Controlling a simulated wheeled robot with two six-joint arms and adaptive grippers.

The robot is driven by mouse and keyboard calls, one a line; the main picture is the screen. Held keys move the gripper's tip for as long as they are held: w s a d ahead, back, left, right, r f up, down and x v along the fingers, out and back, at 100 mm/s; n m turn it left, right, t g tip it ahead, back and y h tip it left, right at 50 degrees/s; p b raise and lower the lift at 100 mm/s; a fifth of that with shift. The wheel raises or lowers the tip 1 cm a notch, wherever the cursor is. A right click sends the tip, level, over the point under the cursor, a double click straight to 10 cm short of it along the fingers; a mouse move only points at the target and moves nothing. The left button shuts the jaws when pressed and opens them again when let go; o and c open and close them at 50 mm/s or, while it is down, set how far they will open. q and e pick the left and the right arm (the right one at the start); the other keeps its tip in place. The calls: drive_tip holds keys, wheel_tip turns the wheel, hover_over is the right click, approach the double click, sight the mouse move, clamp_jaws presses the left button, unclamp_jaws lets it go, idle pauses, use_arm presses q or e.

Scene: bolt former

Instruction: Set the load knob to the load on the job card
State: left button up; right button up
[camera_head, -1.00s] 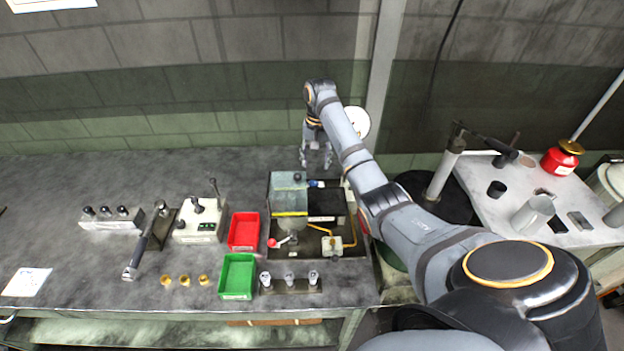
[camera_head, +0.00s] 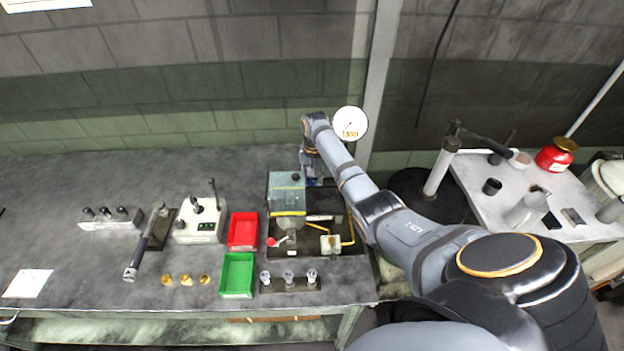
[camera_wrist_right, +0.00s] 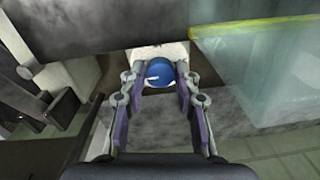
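A round blue knob (camera_wrist_right: 160,71) on a pale mount shows in the right wrist view, taken here as the load knob. In the head view a bit of blue (camera_head: 314,182) shows just right of the clear-sided machine (camera_head: 287,192). My right gripper (camera_wrist_right: 161,85) is open, with one finger on each side of the knob; contact is not clear. In the head view my right gripper (camera_head: 312,177) is partly hidden at the machine's back. A white card (camera_head: 27,283) lies at the bench's left; its text is unreadable. My left gripper is not in view.
A clear panel (camera_wrist_right: 265,75) stands close right of the fingers. A red tray (camera_head: 243,230), a green tray (camera_head: 237,274) and a block with cups (camera_head: 290,284) sit near the machine. A round gauge (camera_head: 350,123) shows behind my arm. The bench's back left is clear.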

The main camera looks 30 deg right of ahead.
drive_tip(key=c, duration=0.5)
clamp_jaws()
drive_tip(key=shift+r, duration=0.1)
drive_tip(key=shift+r+n+p, duration=0.1)
drive_tip(key=shift+n+p, duration=0.5)
drive_tip(key=shift+n, duration=0.1)
drive_tip(key=shift+n+p, duration=0.7)
drive_tip(key=shift+n, duration=0.5)
drive_tip(key=n+p, duration=0.1)
drive_tip(key=n, duration=0.2)
drive_tip(key=shift+w+n, duration=0.1)
drive_tip(key=shift+n, duration=0.3)
drive_tip(key=shift+n+p, duration=0.3)
drive_tip(key=shift+n, duration=1.7)
